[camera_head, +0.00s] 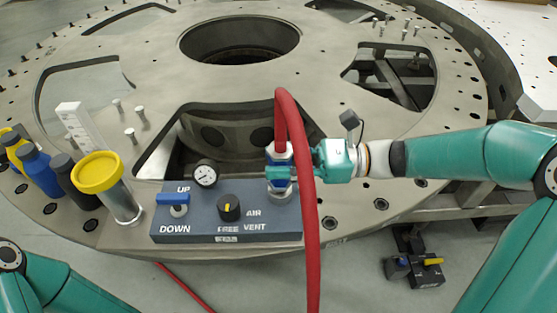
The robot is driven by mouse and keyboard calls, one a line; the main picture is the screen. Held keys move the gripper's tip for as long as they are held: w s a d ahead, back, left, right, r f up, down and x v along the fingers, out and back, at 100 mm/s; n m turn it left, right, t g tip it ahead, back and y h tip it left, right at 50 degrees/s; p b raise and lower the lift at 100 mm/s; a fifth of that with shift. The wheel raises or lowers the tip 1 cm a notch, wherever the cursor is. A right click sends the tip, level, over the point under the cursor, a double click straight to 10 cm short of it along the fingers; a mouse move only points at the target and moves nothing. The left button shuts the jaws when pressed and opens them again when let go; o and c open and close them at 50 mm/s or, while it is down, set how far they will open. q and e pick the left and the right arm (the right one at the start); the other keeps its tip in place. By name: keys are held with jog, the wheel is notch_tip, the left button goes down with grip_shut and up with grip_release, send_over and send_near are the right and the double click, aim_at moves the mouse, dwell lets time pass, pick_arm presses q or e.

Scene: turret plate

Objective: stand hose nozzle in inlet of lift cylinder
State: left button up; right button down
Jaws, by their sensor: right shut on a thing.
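My right gripper (282,172) is shut on the hose nozzle (281,150), a silvery fitting with blue parts on the end of a thick red hose (308,215). The nozzle is upright over the right end of a blue-grey control box (225,222) marked UP, DOWN, AIR and FREE VENT. A metal fitting (280,191) shows just below the fingers; I cannot tell whether it is the inlet or part of the nozzle, or whether the nozzle is seated. A metal cylinder (124,204) with a yellow top stands left of the box. My left gripper is out of view.
Bottles (42,170) stand at the left on the plate (330,80), which has large openings. The red hose hangs in front of the box's right end.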

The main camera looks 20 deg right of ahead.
jog(key=shift+f+b, duration=0.6)
jog(key=shift+f, duration=0.25)
dwell(0.5)
jog(key=c, duration=0.7)
grip_release()
